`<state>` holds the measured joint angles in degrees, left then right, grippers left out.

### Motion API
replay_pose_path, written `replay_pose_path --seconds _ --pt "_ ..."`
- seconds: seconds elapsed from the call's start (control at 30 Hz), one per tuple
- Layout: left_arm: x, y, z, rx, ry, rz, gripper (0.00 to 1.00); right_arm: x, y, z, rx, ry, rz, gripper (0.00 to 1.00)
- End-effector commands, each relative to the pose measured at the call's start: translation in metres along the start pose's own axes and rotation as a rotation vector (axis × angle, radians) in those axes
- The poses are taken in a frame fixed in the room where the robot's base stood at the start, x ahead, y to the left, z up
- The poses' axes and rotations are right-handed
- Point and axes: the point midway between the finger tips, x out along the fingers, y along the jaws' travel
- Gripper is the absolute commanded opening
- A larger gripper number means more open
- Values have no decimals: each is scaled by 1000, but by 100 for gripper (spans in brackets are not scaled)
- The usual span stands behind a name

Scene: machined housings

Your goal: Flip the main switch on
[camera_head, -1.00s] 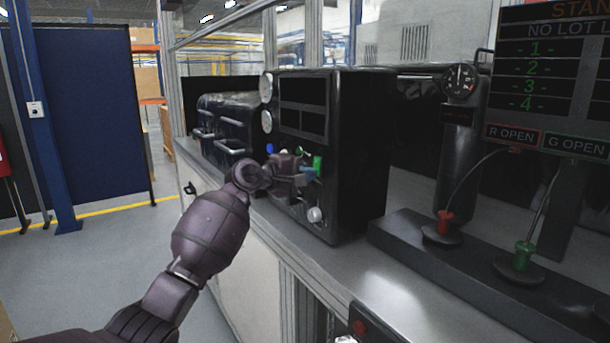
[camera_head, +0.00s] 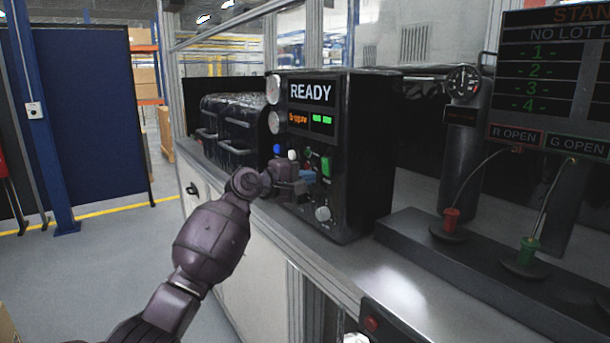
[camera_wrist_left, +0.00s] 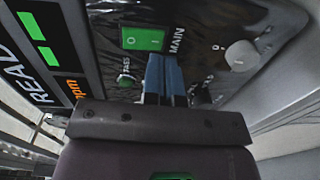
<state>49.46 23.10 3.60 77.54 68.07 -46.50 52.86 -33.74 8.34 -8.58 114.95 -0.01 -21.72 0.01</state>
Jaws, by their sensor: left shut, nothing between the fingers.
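The main switch (camera_wrist_left: 143,39) is a green rocker beside the printed word MAIN in the left wrist view. In the head view the green switch (camera_head: 326,165) is on the front of a black control box (camera_head: 366,150). The box's display (camera_head: 311,93) is lit and reads READY, with orange text and green bars below. My left gripper (camera_head: 308,176) is at the panel, just below the switch. Its blue fingertips (camera_wrist_left: 164,72) are together with nothing between them. My right gripper is out of view.
A small green button (camera_wrist_left: 125,79) and a grey knob (camera_wrist_left: 242,56) are on the same panel. Gauges (camera_head: 273,89) are at the box's left edge. A stand with a red plug (camera_head: 450,220) and a green plug (camera_head: 527,250) is to the right.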

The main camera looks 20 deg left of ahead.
Motion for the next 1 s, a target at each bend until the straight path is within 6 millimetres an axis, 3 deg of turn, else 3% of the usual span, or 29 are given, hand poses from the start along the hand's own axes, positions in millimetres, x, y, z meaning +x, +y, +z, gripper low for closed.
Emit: replay_pose_path --seconds 0.1,0.4,0.6,1.0 --pt "-3 0 3 1 0 2 0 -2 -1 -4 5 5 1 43" --pt "-63 -12 2 1 1 0 0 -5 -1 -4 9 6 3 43" --pt "-89 -16 2 1 0 1 0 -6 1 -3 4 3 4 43" --pt "-98 -18 2 1 -1 1 0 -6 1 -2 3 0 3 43"
